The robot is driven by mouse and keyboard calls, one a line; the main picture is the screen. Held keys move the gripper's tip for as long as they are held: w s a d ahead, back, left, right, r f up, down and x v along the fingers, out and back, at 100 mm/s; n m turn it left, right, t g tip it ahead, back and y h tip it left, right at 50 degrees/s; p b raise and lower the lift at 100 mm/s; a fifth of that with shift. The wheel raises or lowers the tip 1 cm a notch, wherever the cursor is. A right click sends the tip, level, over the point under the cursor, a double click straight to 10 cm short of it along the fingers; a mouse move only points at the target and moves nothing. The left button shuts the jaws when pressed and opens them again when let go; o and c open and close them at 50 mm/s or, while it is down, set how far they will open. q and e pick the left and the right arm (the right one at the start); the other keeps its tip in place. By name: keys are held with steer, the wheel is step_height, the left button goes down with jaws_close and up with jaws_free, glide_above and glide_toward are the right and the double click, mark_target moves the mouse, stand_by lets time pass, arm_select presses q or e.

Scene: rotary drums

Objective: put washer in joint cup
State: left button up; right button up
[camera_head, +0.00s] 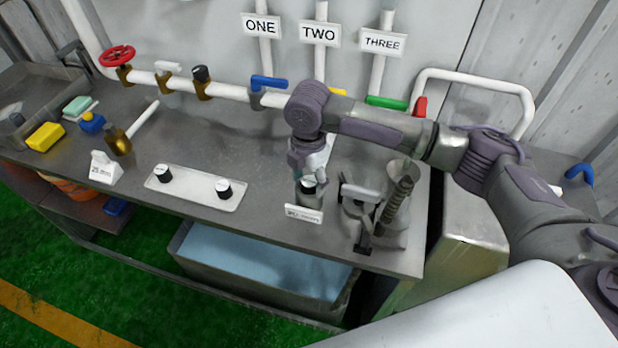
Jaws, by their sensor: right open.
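My right gripper (309,172) points down over the bench, right of centre, and is open. Directly beneath it is a small dark and pale round part (307,190), close to the fingertips. I cannot tell whether they touch, nor whether this part is the joint cup. A white label (303,214) stands in front of it, its text too small to read. I cannot make out a washer; it may be hidden by the gripper or too small to see. My left gripper is not in view.
The grey bench (240,150) has free room in its middle. A plate with two knobs (194,188) lies at the front. A metal vise-like device (378,212) stands right of the gripper. A pipe with coloured valves (224,91) runs behind.

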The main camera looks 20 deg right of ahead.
mark_target(308, 181)
step_height(308, 181, up, 12)
steer(key=b, duration=0.2)
steer(key=shift+r+b, duration=0.2)
steer(key=shift+b, duration=0.2)
stand_by(1.0)
